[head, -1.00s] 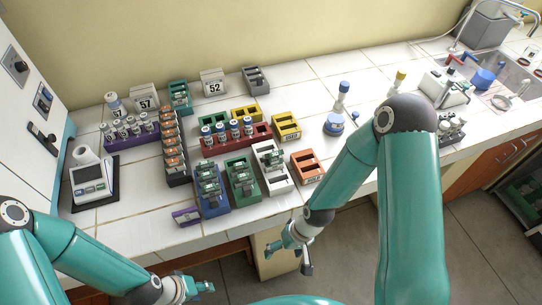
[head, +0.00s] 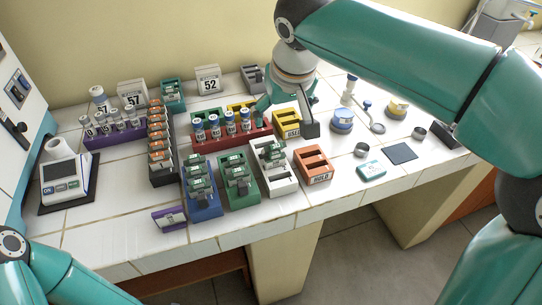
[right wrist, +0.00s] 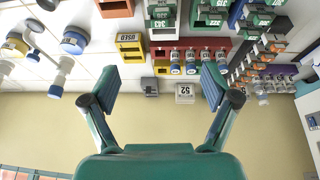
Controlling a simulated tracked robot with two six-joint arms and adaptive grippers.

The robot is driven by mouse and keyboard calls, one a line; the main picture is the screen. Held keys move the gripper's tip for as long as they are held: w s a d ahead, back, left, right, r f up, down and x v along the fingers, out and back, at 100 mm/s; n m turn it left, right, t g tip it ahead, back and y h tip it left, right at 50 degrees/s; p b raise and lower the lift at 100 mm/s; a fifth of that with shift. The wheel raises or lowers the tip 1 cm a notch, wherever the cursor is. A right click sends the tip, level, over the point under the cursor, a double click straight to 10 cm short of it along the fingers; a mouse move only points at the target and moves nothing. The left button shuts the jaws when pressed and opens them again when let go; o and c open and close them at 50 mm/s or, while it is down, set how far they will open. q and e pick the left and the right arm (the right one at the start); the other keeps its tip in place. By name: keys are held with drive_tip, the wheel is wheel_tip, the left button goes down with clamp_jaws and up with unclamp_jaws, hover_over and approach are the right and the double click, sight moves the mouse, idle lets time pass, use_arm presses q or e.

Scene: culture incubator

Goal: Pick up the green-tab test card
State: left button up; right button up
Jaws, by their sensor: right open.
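Cards with green tabs stand in the blue rack (head: 205,208), the green rack (head: 240,198) and the white rack (head: 283,183) near the counter's front edge. I cannot tell which single card is meant. My right gripper (head: 287,115) is open and empty, reaching down over the counter by the yellow rack (head: 287,125), behind the white rack. In the right wrist view its two fingers (right wrist: 155,88) are wide apart, with nothing between them held. The racks appear upside down at the top there. My left gripper is out of view; only its arm shows at the lower left.
A red rack (head: 262,139) holds several capped vials. A black rack (head: 163,172) holds orange-tabbed cards. An orange rack (head: 313,167), a teal-and-white packet (head: 371,170) and a dark pad (head: 400,153) are to the right. A small purple holder (head: 168,220) lies at the front edge.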

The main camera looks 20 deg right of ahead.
sight(275, 145)
drive_tip(key=x, duration=1.6)
drive_tip(key=shift+s, duration=0.1)
drive_tip(key=c, duration=1)
